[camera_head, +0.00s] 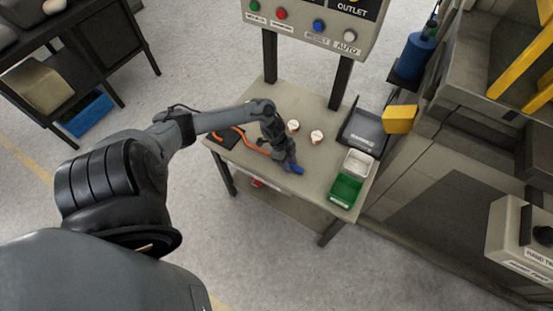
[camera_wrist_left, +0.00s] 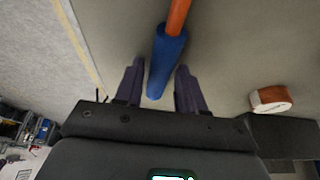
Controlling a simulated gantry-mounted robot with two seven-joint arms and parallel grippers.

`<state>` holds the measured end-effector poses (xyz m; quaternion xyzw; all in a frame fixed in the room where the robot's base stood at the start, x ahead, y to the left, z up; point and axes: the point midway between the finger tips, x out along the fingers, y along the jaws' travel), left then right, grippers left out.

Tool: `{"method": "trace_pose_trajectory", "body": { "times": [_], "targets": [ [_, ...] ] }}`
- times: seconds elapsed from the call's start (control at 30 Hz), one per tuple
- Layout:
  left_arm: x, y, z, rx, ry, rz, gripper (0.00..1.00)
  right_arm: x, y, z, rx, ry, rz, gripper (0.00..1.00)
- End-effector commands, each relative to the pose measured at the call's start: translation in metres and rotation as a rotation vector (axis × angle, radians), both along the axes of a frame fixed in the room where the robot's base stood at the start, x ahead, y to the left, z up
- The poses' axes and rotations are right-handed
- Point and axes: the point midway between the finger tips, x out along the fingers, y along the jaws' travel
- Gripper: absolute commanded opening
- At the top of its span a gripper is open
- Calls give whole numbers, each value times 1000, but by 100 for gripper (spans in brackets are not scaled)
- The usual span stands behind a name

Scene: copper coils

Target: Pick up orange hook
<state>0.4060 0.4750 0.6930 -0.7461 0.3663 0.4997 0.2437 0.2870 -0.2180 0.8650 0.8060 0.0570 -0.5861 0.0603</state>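The orange hook (camera_head: 262,151) lies on the table, its bent end at a black mat at the table's left. Its blue handle (camera_head: 298,170) points toward the front right. In the left wrist view the orange shaft (camera_wrist_left: 178,14) runs into the blue handle (camera_wrist_left: 165,58). My left gripper (camera_head: 288,166) is low over the handle and partly hides it. In the left wrist view the left gripper (camera_wrist_left: 158,88) is open, with the handle's end between its two dark fingers and a gap showing on both sides. My right gripper is not in view.
The table (camera_head: 300,192) also bears two white and copper coils (camera_head: 316,136), a black tray (camera_head: 362,131), a white bin (camera_head: 357,164) and a green bin (camera_head: 346,189) at the right. A button panel (camera_head: 310,20) stands behind on two posts. One coil (camera_wrist_left: 271,98) shows right of the fingers.

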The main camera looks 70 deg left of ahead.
Motion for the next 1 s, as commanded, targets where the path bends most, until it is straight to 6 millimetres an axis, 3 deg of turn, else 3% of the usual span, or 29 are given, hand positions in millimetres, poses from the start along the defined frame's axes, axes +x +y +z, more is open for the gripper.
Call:
{"method": "trace_pose_trajectory", "body": {
  "times": [0.13, 0.4, 0.77, 1.0],
  "targets": [
    [0, 0, 1, 0, 0, 0, 38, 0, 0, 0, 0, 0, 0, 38],
    [0, 0, 1, 0, 0, 0, 0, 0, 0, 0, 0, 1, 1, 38],
    [0, 0, 5, 0, -2, -1, 0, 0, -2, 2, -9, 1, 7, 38],
    [1, 1, 28, 1, -3, -2, 0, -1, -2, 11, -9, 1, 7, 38]
  ]
}}
